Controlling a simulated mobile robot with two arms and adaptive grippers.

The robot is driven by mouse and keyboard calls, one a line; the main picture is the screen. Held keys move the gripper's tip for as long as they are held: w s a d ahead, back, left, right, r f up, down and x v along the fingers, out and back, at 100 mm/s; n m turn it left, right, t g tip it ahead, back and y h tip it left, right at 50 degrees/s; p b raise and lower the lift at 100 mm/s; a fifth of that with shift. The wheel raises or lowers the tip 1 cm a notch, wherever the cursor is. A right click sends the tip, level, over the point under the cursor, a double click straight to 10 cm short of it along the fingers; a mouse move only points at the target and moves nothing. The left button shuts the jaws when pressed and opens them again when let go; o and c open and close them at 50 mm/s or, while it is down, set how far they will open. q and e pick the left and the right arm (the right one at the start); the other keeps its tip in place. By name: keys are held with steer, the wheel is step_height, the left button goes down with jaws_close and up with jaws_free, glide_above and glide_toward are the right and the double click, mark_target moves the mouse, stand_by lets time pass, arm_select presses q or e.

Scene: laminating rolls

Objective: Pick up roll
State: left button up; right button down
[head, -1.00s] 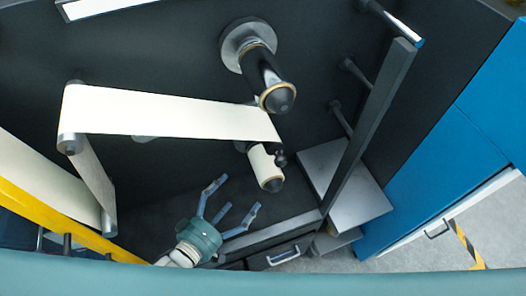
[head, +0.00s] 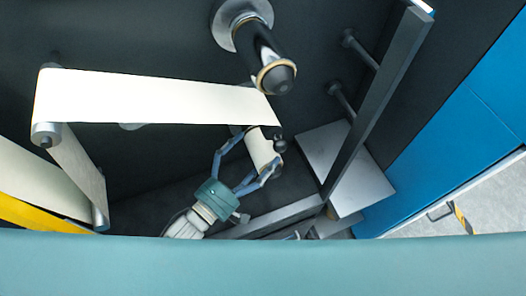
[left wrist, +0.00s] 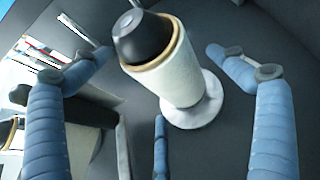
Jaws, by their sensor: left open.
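The roll (head: 262,152) is a short cream cylinder on a spindle with a dark rounded end cap, below the wide cream web. In the left wrist view the roll (left wrist: 178,80) fills the middle, its dark cap towards the camera and a pale round flange at its far end. My left gripper (head: 246,163) is open at the roll, with blue fingers on either side of it. In the left wrist view the fingers of my left gripper (left wrist: 160,60) stand apart from the roll, with visible gaps. My right gripper is not in view.
A larger dark spindle (head: 265,55) juts out above the roll. The cream web (head: 160,97) runs leftwards to a guide roller (head: 46,134). A grey bar (head: 375,110) and a light grey platform (head: 345,170) stand on the right, before blue panels (head: 450,110).

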arm_select(q)
steer(key=x, duration=0.2)
steer(key=shift+w+d, duration=0.15)
steer(key=shift+w, duration=0.1)
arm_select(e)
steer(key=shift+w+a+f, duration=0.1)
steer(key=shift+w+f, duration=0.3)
arm_select(q)
steer(key=c, duration=1.3)
steer(key=shift+c, duration=0.2)
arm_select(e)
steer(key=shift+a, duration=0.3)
arm_select(q)
steer(key=shift+b, duration=0.3)
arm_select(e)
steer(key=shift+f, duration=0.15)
